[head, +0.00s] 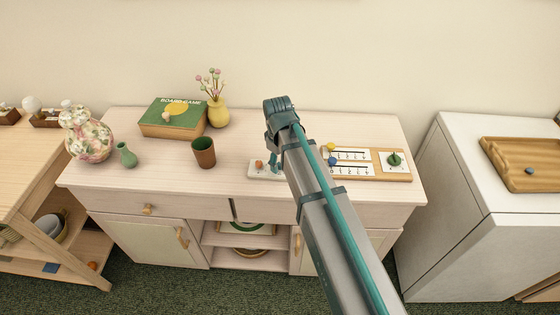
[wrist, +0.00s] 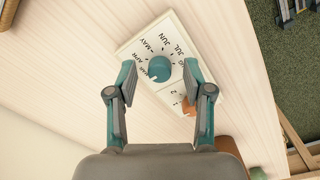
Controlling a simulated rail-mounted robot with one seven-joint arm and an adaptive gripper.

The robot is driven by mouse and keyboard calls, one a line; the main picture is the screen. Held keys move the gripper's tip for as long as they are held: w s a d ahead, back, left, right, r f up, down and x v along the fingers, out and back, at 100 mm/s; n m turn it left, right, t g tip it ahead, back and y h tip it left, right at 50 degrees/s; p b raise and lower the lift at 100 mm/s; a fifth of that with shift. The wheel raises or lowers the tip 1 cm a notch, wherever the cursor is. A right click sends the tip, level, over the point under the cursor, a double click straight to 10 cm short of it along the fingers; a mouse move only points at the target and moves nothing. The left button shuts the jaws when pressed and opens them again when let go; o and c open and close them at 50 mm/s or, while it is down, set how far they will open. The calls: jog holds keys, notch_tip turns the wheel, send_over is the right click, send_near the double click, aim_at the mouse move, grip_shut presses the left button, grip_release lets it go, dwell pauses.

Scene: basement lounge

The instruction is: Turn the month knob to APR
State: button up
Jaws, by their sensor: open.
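The month knob (wrist: 159,68) is a round teal knob on a white panel (wrist: 190,75), ringed by month labels. APR, MAY, JUN and JUL can be read; APR is to the knob's upper left. A small pale mark shows on the knob's lower left side, roughly toward the label just below APR, but its exact aim is hard to tell. My gripper (wrist: 158,63) is open, its fingers on either side of the knob, with gaps visible. In the head view my gripper (head: 272,151) points down at the panel (head: 256,175), and my arm hides part of it.
An orange knob (wrist: 187,107) with numbers sits on the same panel, close to the right finger. On the cabinet (head: 225,188) are a brown cup (head: 204,153), a game box (head: 172,120), a yellow vase (head: 218,113) and a slider board (head: 405,178) at right.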

grip_shut()
jog(key=shift+m, duration=0.3)
jog(key=m+p, duration=0.1)
jog(key=m, duration=0.2)
jog(key=m+p, duration=0.1)
jog(key=m, duration=0.4)
dwell(0.4)
dwell(0.4)
grip_release()
